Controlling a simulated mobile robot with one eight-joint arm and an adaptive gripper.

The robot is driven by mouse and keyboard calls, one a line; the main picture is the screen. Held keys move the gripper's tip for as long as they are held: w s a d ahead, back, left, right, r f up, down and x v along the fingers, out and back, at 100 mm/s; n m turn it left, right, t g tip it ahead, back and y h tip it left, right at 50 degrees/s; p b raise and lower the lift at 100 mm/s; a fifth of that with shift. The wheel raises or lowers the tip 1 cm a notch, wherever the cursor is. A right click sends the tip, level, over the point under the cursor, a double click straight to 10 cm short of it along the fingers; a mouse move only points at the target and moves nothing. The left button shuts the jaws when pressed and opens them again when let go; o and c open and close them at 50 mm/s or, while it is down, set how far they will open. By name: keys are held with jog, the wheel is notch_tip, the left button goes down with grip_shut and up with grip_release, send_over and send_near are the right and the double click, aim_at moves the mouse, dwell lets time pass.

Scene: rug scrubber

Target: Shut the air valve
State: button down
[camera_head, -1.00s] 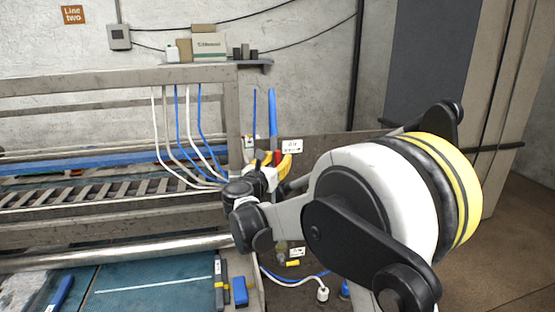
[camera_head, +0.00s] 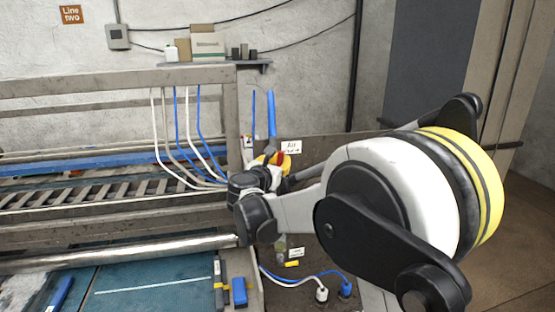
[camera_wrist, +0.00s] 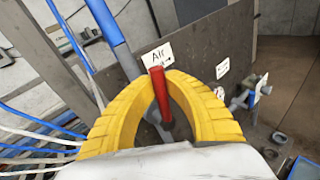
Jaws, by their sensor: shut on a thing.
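The air valve has a red lever (camera_wrist: 159,95), beside a white label reading "Air" (camera_wrist: 157,56) on a grey panel. A blue pipe (camera_wrist: 112,30) rises to the left of the lever in the wrist view. My gripper (camera_wrist: 162,76) has yellow ribbed fingers, shut on the red lever, which stands between them. In the head view my gripper (camera_head: 272,158) is at the panel, just below and left of the "Air" label (camera_head: 290,147). My wrist hides most of the lever there, and the valve body is mostly hidden.
A machine frame with a roller (camera_head: 120,253) and white and blue hoses (camera_head: 180,135) stands left of my gripper. A second valve with a blue handle (camera_wrist: 262,85) is at the right in the wrist view. Plugs with cables (camera_head: 322,293) sit below.

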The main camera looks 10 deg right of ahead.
jog(key=d+f+m+g+y, duration=0.3)
jog(key=d+f+m+y, duration=0.2)
jog(key=m+y, duration=0.4)
jog(key=shift+d+f+m+b, duration=0.2)
jog(key=shift+f+m+b, duration=0.1)
jog(key=shift+f, duration=0.55)
dwell(0.5)
jog(key=c, duration=1.6)
grip_release()
jog(key=shift+c, duration=0.2)
jog(key=shift+o, duration=1.2)
jog(key=v, duration=1.2)
